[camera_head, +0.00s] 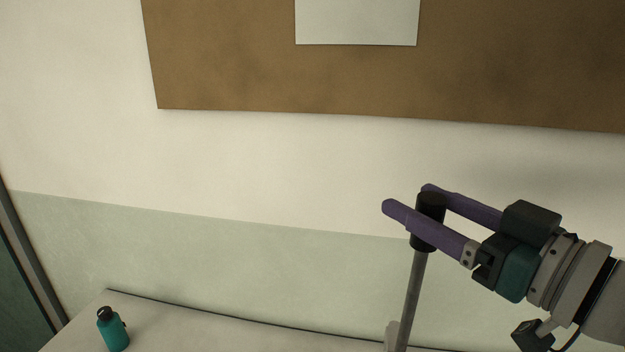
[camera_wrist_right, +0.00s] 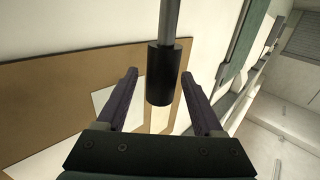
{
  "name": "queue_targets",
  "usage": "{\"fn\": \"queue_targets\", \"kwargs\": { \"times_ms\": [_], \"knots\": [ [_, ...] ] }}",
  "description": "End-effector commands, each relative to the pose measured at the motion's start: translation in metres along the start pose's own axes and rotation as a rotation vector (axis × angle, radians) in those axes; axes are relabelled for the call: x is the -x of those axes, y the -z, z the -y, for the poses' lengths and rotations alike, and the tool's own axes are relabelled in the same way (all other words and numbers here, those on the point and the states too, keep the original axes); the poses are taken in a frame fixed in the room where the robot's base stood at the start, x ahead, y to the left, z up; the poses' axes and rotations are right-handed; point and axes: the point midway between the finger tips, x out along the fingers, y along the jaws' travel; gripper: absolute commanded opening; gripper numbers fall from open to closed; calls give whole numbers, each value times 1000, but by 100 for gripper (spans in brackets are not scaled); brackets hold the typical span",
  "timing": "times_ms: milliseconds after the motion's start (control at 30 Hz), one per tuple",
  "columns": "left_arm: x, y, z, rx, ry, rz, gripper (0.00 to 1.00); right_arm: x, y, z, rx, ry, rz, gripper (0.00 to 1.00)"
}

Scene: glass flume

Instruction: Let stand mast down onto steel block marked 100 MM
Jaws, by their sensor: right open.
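The stand mast is a grey rod (camera_head: 410,300) with a black cylindrical grip (camera_head: 429,222) on its upper end. It stands close to upright and its lower end is below the head view. My right gripper (camera_head: 408,197) is open, with its two purple fingers on either side of the black grip. The right wrist view shows the black grip (camera_wrist_right: 159,75) between the open fingers, with a gap on each side. The steel block marked 100 MM is not in view. My left gripper is not in view.
A teal bottle (camera_head: 114,330) with a black cap stands on a pale surface (camera_head: 200,329) at the lower left. A brown board (camera_head: 230,70) with a pale sheet (camera_head: 357,22) hangs on the wall behind. A small light-grey part (camera_head: 391,335) shows beside the rod.

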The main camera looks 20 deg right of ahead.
Motion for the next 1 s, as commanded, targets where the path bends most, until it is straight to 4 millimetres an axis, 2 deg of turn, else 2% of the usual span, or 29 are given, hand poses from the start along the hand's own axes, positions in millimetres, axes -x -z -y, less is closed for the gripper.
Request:
{"fn": "queue_targets", "kwargs": {
  "times_ms": [200,567,1000],
  "knots": [
    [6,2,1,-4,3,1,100,-21,1,0,0,0,0,69],
    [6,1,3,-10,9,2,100,-25,0,0,0,0,0,69],
    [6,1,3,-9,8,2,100,-24,0,0,0,0,0,20]
  ]
}}
